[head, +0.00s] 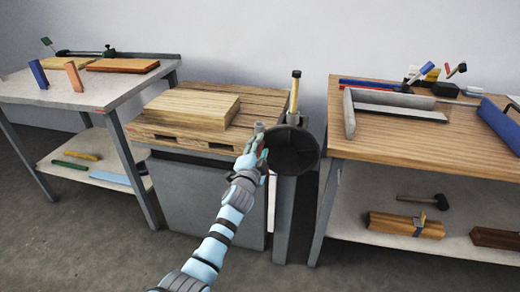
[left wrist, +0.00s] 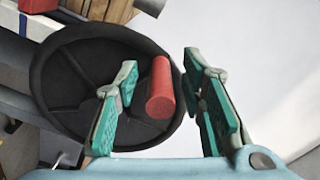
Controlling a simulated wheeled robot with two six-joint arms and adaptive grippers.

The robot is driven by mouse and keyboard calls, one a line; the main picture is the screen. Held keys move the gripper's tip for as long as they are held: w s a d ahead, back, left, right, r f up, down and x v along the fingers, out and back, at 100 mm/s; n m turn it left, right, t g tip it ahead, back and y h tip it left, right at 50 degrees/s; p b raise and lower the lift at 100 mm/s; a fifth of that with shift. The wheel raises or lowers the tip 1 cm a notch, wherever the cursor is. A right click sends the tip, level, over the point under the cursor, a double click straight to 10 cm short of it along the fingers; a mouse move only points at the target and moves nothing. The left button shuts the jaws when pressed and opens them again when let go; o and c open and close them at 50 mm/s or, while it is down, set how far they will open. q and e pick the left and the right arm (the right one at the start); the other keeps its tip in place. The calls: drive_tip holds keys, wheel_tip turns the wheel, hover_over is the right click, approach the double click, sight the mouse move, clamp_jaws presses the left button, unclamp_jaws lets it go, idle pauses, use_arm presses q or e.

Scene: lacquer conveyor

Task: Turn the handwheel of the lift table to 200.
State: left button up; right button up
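The lift table (head: 205,187) is a grey cabinet-like body with a wooden pallet top. Its black handwheel (head: 305,153) is at the right side of the table, and it fills the left of the left wrist view (left wrist: 48,75). A red handle (left wrist: 160,90) stands out from the wheel's rim. My left gripper (head: 261,146) is at the wheel's left edge; its fingers are open on either side of the red handle, with gaps visible. An upright post with a yellowish strip (head: 294,97) rises behind the wheel; no number is readable. My right gripper is not in view.
A wooden block (head: 192,107) lies on the pallet top. A left workbench (head: 85,97) holds boards and small blocks. A right workbench (head: 400,150) with tools and trays stands close to the wheel. The floor in front is clear.

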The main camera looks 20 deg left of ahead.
use_arm(q)
drive_tip(key=s+d, duration=0.2)
drive_tip(key=s, duration=0.9)
drive_tip(key=shift+s, duration=0.4)
